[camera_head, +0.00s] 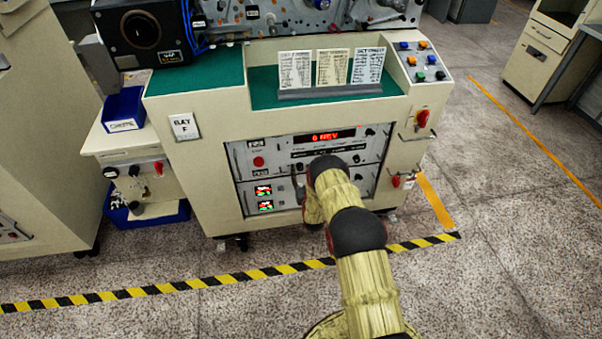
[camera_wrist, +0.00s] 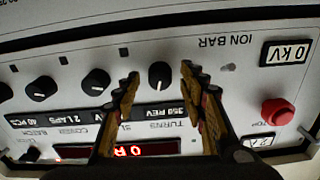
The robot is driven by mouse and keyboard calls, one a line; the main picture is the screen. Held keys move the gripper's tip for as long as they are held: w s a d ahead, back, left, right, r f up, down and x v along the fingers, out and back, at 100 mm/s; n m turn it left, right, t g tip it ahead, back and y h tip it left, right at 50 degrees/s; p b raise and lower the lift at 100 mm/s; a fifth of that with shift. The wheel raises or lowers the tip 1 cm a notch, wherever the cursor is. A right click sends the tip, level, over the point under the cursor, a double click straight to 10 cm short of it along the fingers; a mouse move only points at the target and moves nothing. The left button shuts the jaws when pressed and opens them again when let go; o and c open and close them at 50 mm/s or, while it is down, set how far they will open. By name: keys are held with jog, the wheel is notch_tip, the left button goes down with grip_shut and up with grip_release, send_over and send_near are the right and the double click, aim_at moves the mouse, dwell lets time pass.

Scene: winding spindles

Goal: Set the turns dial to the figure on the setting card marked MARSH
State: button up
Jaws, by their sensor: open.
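The turns dial (camera_wrist: 159,75) is a black knob with a white pointer line, seen upside down in the wrist view. The strip beside it reads 350 REV, above the word TURNS. My gripper (camera_wrist: 160,84) is open, with one finger on each side of the dial; I cannot tell whether they touch it. The red display (camera_head: 326,136) reads 0 REV in the head view and is partly hidden by a finger in the wrist view. Three setting cards, left (camera_head: 295,71), middle (camera_head: 332,67) and right (camera_head: 368,66), stand in a grey holder; their print is too small to read.
Other black knobs (camera_wrist: 96,82) sit in a row to the left of the dial in the wrist view. A red button (camera_wrist: 278,112) and an ION BAR label lie to the right. Striped floor tape (camera_head: 235,277) runs before the cream machine (camera_head: 200,150).

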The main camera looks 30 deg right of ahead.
jog(key=shift+c, duration=1.3)
jog(key=c, duration=0.8)
grip_shut()
